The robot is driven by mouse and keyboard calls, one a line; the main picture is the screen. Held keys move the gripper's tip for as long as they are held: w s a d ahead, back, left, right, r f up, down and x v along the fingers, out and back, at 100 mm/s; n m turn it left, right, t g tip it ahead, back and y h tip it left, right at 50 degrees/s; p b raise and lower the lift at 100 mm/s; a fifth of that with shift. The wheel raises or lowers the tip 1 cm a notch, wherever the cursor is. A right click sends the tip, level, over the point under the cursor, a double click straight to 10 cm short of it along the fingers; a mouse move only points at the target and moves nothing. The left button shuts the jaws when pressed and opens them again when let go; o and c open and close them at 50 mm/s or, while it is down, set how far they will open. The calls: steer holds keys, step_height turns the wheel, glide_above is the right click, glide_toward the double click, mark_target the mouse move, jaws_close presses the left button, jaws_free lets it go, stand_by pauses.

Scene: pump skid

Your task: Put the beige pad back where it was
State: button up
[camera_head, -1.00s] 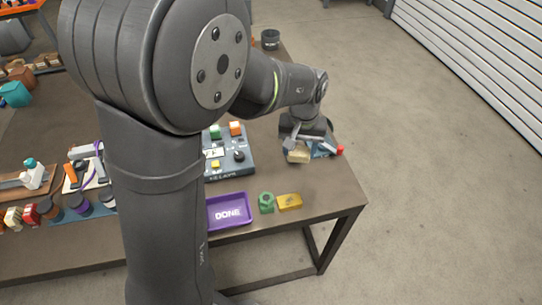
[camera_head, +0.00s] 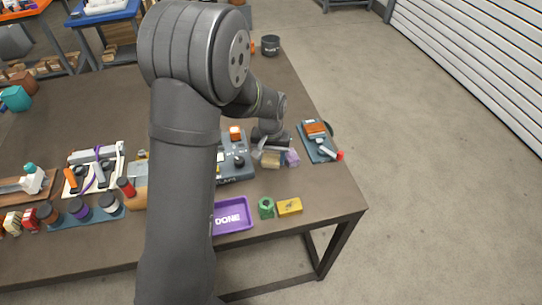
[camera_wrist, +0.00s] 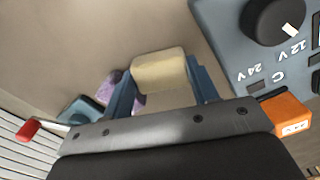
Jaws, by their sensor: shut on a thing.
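The beige pad (camera_wrist: 158,70) is a small rounded block between the blue fingers of my gripper (camera_wrist: 162,88) in the wrist view. My gripper is shut on it. In the head view the pad (camera_head: 271,161) shows below my gripper (camera_head: 270,152), between the control panel (camera_head: 237,166) and the blue-grey base (camera_head: 313,143) on the right. Whether the pad touches the table cannot be told. A purple block (camera_head: 292,157) is just right of the pad; it is partly hidden behind the left finger in the wrist view (camera_wrist: 120,88).
The blue-grey base carries an orange-brown block and a red-tipped lever (camera_head: 340,156). A purple DONE tray (camera_head: 232,216), a green nut (camera_head: 266,207) and a yellow block (camera_head: 289,206) stand near the front edge. The panel's dial (camera_wrist: 272,18) is close to the right finger.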

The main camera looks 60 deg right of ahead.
mark_target(271, 159)
steer(key=shift+f, duration=0.15)
steer(key=o, duration=0.7)
step_height(271, 159, up, 12)
steer(key=shift+r, duration=0.2)
